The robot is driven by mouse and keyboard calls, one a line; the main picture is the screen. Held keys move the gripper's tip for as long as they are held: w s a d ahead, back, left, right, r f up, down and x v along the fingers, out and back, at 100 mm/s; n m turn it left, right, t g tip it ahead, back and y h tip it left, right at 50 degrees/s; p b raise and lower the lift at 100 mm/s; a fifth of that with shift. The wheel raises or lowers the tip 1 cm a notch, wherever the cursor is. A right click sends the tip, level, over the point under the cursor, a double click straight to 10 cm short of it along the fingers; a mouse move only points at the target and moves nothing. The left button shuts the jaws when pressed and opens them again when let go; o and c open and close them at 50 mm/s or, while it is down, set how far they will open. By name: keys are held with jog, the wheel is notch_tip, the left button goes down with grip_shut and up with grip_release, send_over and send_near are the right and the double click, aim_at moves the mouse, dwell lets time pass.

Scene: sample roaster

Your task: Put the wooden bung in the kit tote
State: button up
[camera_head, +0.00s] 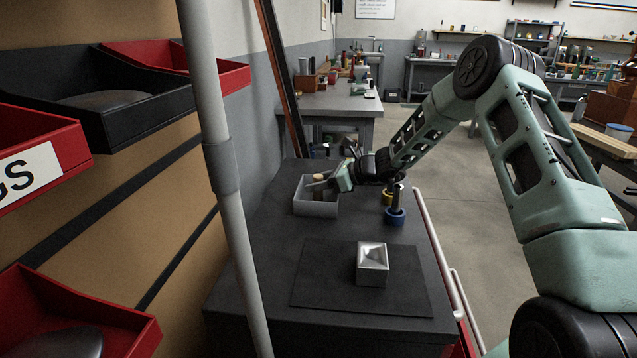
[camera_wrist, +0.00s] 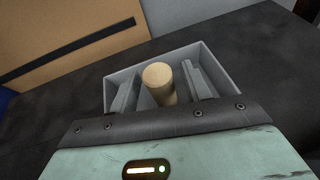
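The wooden bung (camera_wrist: 158,76) is a pale tan cylinder, within the walls of the grey kit tote (camera_wrist: 219,58) in the wrist view. In the head view the tote (camera_head: 315,209) stands on the dark bench top, and the bung (camera_head: 317,178) rises above its rim. My gripper (camera_head: 325,184) reaches over the tote from the right. In the wrist view its two grey fingers stand on either side of the bung, with gaps showing, so it looks open around it. The bung's lower end is hidden.
A metal block with a hollow top (camera_head: 372,264) sits on a dark mat (camera_head: 318,287) nearer me. A blue-based post (camera_head: 395,214) and a yellow ring stand right of the tote. Red and black bins (camera_head: 140,111) hang on the left, behind a grey pole (camera_head: 222,165).

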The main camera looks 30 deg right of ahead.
jog(key=shift+r, duration=0.2)
jog(key=p+v, duration=0.1)
jog(key=v, duration=1.1)
